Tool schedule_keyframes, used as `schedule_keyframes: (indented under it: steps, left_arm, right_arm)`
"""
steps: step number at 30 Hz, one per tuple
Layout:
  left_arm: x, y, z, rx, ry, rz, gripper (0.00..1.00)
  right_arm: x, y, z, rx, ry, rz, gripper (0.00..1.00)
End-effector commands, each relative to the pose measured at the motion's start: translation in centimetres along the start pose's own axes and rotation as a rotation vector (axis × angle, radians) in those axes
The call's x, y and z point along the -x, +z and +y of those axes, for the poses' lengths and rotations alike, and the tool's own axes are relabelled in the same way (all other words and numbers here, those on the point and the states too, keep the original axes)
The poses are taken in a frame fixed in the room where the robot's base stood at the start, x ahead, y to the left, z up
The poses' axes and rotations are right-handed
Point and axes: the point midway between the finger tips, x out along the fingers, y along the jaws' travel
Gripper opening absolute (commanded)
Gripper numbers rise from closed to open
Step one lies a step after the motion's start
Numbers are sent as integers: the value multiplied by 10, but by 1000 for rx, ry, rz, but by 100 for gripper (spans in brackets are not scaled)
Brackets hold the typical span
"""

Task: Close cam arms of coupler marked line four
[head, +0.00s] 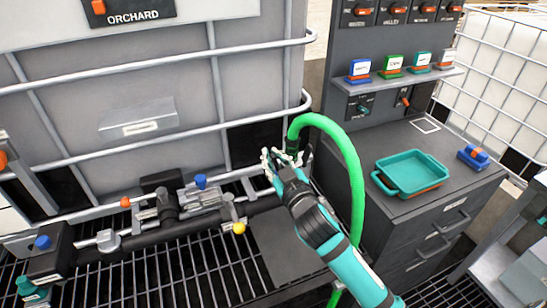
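The green hose (352,170) arches up from beside the tank and drops along the dark cabinet. Its left end comes down at a dark fitting (292,146), probably the coupler, low at the tank's right corner. No line marking or cam arms can be made out at this size. My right gripper (279,156) is at this fitting, with its pale fingertips just left of and below the hose end. I cannot tell if the fingers touch the fitting or how far apart they are. My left gripper is not in view.
A dark manifold pipe (130,243) with valves, including a yellow knob (239,228), runs along the tank front above a floor grating (190,275). A teal tray (412,172) and a blue-and-orange block (474,156) sit on the cabinet top. Coloured blocks line a shelf (405,76).

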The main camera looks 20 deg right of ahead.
Motion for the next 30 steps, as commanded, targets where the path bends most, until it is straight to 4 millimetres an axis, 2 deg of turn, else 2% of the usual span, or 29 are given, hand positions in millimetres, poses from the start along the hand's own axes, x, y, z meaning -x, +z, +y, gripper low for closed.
schedule_keyframes:
  steps: [1,6,17,23,30]
  left_arm:
    - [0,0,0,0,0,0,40]
    - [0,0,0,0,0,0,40]
    - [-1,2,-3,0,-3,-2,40]
    - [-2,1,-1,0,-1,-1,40]
    - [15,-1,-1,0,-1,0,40]
  right_arm:
    - [0,1,0,0,0,-2,14]
    - [0,0,0,1,0,-1,34]
    - [0,0,-1,50,2,2,34]
    - [-1,1,-13,312,0,3,34]
    - [-1,6,-27,697,1,2,34]
